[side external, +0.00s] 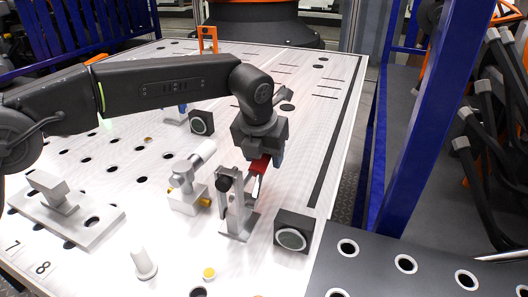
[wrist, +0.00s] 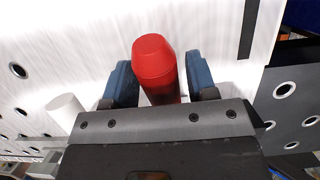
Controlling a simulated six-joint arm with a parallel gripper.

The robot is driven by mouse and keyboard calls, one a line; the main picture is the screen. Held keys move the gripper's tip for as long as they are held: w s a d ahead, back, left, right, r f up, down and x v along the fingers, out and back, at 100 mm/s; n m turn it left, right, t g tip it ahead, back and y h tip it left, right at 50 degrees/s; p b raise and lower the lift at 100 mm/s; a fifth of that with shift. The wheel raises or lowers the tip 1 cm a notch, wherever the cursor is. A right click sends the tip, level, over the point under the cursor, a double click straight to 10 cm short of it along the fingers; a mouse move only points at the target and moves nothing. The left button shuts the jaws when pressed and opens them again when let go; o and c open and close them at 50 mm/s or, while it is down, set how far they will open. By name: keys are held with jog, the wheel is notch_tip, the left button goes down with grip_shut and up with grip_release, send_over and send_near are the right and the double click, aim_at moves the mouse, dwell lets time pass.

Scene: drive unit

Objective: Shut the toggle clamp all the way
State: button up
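The toggle clamp (side external: 236,208) is a grey metal upright on a small plate, with a black-tipped part at its top left. Its red handle (side external: 260,165) rises towards the upper right, under my gripper (side external: 262,152). In the wrist view the red handle (wrist: 155,62) stands between the two blue fingers of my gripper (wrist: 162,76). The fingers are apart, one on each side, with a narrow gap visible at the right finger. Contact at the left finger is hard to tell. The lower part of the handle is hidden by the gripper body in the wrist view.
A grey cylinder fitting (side external: 188,183) stands just left of the clamp. A black block with a round face (side external: 292,232) is close at its right. A white peg (side external: 143,263) and a grey fixture plate (side external: 65,210) lie further left. The table behind the clamp is mostly free.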

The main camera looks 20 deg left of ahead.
aim_at(258, 162)
jog(key=c, duration=0.5)
jog(key=shift+s+v, duration=0.15)
jog(key=shift+v, duration=0.75)
jog(key=shift+s+v, duration=0.15)
jog(key=shift+v, duration=0.7)
jog(key=shift+s+r, duration=0.8)
jog(key=shift+s, duration=0.15)
jog(key=shift+s+r, duration=0.4)
jog(key=shift+s, duration=0.8)
jog(key=shift+s+r, duration=0.35)
jog(key=shift+s, duration=0.85)
jog(key=shift+s+r, duration=0.4)
jog(key=shift+s, duration=0.8)
jog(key=o, duration=0.7)
